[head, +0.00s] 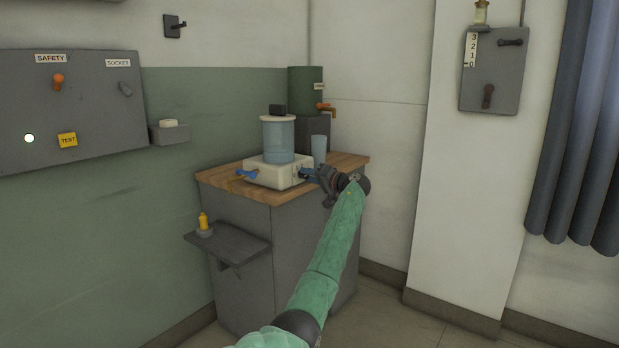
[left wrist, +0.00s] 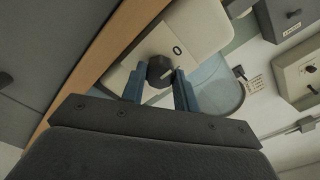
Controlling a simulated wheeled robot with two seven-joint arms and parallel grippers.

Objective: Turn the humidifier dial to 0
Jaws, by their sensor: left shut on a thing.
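The humidifier has a cream base (head: 263,175) and a clear bluish tank (head: 278,140), and stands on the wooden top of a grey cabinet. In the left wrist view its dark dial (left wrist: 159,71) sits on a pale plate, with a printed 0 (left wrist: 177,50) to its upper right. A small light mark shows on the dial's right side; where it points is hard to tell. My left gripper (head: 307,174) is at the base's right side, its blue fingers (left wrist: 158,88) shut on the dial. In the head view the gripper hides the dial. My right gripper is not in view.
A bluish cup (head: 319,149) stands close behind my left gripper. A green dispenser (head: 305,90) with an orange tap is behind it. A shelf (head: 228,247) with a yellow bottle (head: 203,221) juts from the cabinet. Wall panels hang left and right.

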